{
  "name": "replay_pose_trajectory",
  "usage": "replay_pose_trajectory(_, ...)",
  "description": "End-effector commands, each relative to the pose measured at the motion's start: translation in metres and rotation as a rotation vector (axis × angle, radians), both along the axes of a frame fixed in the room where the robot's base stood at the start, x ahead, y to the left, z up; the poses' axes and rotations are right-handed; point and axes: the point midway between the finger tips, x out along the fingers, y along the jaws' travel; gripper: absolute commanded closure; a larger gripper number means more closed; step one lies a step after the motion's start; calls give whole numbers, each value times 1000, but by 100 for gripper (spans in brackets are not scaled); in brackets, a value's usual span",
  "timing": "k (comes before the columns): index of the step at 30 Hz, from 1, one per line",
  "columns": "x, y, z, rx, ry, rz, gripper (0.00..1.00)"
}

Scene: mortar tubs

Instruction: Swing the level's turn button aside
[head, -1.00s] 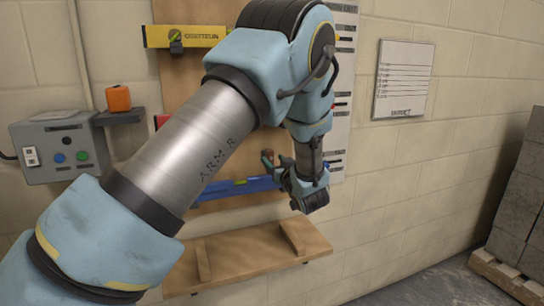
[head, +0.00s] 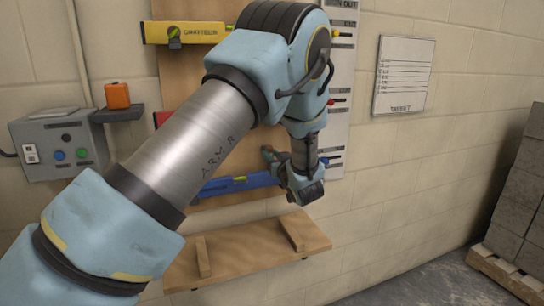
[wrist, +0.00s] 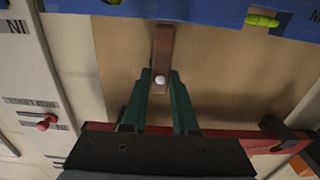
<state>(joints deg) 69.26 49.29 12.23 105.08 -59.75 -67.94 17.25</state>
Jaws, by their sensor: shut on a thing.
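The turn button is a short brown wooden strip with a pale round screw head. It shows in the wrist view (wrist: 161,48), lined up with my fingers, and its far end meets the edge of the blue level (wrist: 200,12). My gripper (wrist: 160,78) is shut on the button, with a green finger on each side of it near the screw. In the head view the blue level (head: 235,186) lies across the lower board, and my gripper (head: 272,158) is just above its right part. The button cannot be made out there behind my fingers.
A yellow level (head: 185,34) hangs higher on the wooden board (head: 178,88). A red level (wrist: 262,140) lies close by my gripper in the wrist view. A wooden shelf (head: 245,252) juts out below. A labelled white panel (head: 340,105) with small pegs stands right of the board.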

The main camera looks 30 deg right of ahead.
Motion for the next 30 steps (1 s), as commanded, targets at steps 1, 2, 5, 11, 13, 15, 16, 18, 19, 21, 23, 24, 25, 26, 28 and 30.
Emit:
replay_pose_trajectory(1, 0, 0, 0, 0, 0, 1, 100)
replay_pose_trajectory(2, 0, 0, 0, 0, 0, 1, 100)
replay_pose_trajectory(5, 0, 1, 0, 0, 0, 1, 100)
replay_pose_trajectory(11, 0, 1, 0, 2, 0, 1, 100)
replay_pose_trajectory(13, 0, 1, 0, 9, -1, 1, 100)
replay_pose_trajectory(15, 0, 0, 0, 23, -3, 1, 100)
replay_pose_trajectory(16, 0, 0, 0, 31, -4, 1, 100)
replay_pose_trajectory(18, 0, 0, 1, 55, -7, 1, 100)
replay_pose_trajectory(19, 0, 0, 1, 69, -7, 1, 100)
replay_pose_trajectory(21, 0, 0, 1, 107, -12, 1, 100)
replay_pose_trajectory(23, 0, 0, 1, 147, -17, 1, 100)
replay_pose_trajectory(24, 0, -1, 1, 177, -21, 0, 100)
replay_pose_trajectory(25, 0, -1, 1, 201, -24, 0, 100)
replay_pose_trajectory(26, 0, -1, 1, 225, -27, 0, 100)
replay_pose_trajectory(28, 0, -1, 2, 288, -35, 0, 100)
replay_pose_trajectory(30, 0, -1, 2, 354, -44, 0, 100)
